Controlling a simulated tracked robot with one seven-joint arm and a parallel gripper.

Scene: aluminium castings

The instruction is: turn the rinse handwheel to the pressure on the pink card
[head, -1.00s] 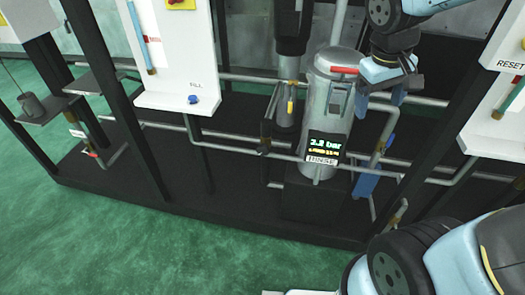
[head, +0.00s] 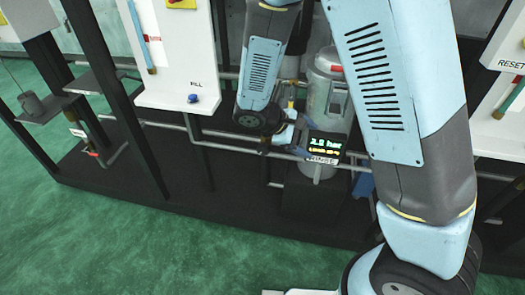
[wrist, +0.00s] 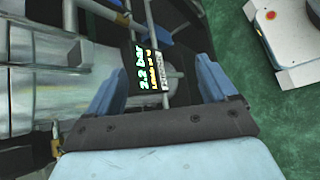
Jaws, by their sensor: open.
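The rinse station is a grey metal cylinder (head: 325,100); it also shows in the wrist view (wrist: 35,85). Its dark display (head: 323,147) has a RINSE label below it. In the wrist view the display (wrist: 145,65) appears to read 2.2 bar, with a smaller yellow line that I cannot read. My gripper (head: 300,132) is beside the display, left of it in the head view. In the wrist view its blue fingers (wrist: 165,60) are wide apart with nothing gripped; the display shows between them. I cannot make out the handwheel or a pink card. My arm hides part of the station.
Pipes (head: 225,146) run across the dark frame close to my gripper. A white panel marked FILL (head: 175,60) stands left, and one marked RESET (head: 508,65) right. A blue part (head: 364,186) sits low beside the cylinder. Green floor (head: 130,230) is open in front.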

